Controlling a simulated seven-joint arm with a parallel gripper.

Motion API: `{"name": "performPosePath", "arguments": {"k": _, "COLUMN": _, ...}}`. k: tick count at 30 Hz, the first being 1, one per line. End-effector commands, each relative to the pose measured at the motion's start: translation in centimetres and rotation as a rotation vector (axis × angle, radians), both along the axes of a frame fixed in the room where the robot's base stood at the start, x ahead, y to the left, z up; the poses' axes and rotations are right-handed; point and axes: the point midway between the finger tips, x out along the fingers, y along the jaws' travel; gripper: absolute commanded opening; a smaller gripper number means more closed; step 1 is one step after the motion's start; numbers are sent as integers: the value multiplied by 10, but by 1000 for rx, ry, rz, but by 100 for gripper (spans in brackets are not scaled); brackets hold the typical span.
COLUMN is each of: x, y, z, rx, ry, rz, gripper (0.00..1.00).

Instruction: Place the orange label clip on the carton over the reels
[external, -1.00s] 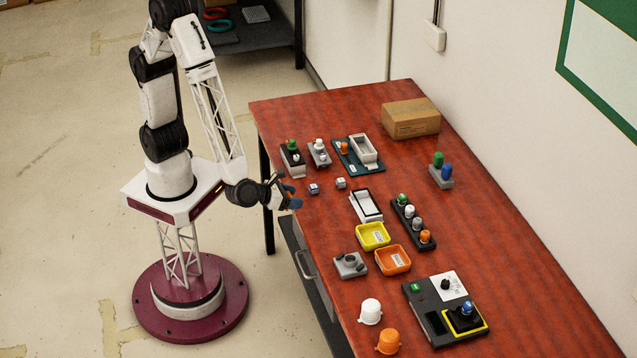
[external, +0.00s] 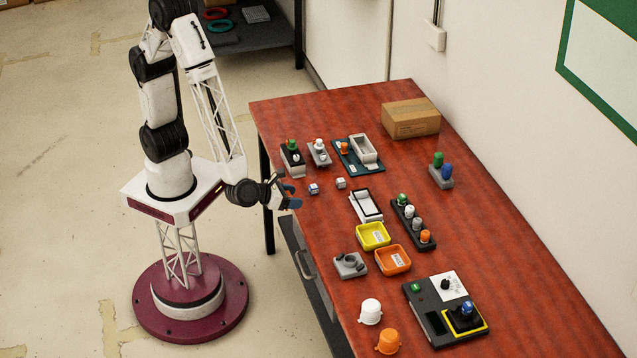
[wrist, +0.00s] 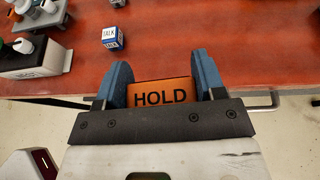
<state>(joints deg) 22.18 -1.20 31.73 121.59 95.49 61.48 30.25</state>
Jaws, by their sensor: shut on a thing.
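My gripper (external: 292,194) hangs at the table's left edge. In the wrist view my gripper (wrist: 162,85) has its blue fingers shut on the orange label clip (wrist: 160,94), which bears the word HOLD. In the external view the clip is too small or hidden to make out. A brown taped carton (external: 411,118) sits at the back of the table by the wall, far from my gripper. On the dark shelf at the top are a red ring (external: 216,13) and a teal ring (external: 221,26); I cannot tell whether these are the reels. A box edge behind them is cut off.
Two small lettered cubes (external: 313,188) lie just right of my gripper. Stands with coloured knobs (external: 293,158), a yellow tray (external: 373,236), an orange tray (external: 393,260) and a dark control box (external: 445,310) occupy the red table (external: 530,260).

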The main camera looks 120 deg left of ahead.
Motion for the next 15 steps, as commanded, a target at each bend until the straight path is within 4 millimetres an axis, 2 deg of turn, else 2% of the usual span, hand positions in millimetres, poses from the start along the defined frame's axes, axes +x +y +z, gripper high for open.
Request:
{"name": "performPosePath", "arguments": {"k": 8, "x": 9, "y": 15, "z": 2, "rx": -1, "ry": 1, "rz": 24, "gripper": 41}}
{"name": "performPosePath", "arguments": {"k": 15, "x": 26, "y": 48, "z": 7, "rx": -3, "ry": 1, "rz": 75, "gripper": 41}}
